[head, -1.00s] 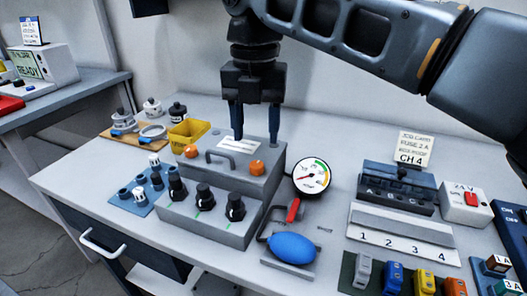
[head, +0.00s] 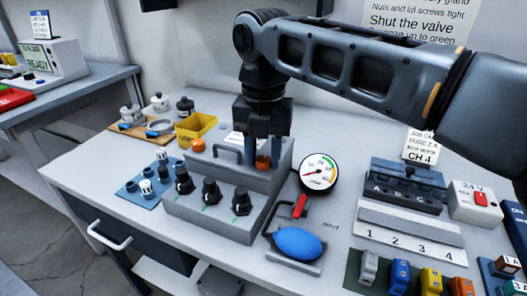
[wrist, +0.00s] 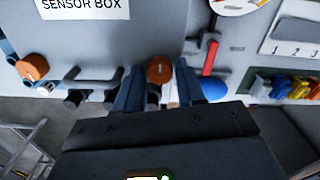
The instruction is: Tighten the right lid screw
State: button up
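The sensor box (head: 222,215) is a grey stepped box on the bench, with a handle on its lid. The right lid screw (head: 263,162) is an orange knob at the lid's right side; it also shows in the wrist view (wrist: 160,70). The left lid screw (head: 198,145) is a matching orange knob, seen in the wrist view too (wrist: 32,67). My gripper (head: 264,158) points down with its fingers on either side of the right lid screw, closed in on it. Whether each finger pad fully touches is partly hidden.
A round gauge (head: 318,172), a red-handled valve (head: 300,206) and a blue bulb (head: 297,243) stand right of the box. Black knobs (head: 211,192) line its front step. A yellow bin (head: 196,128) is behind left.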

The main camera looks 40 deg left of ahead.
grip_shut()
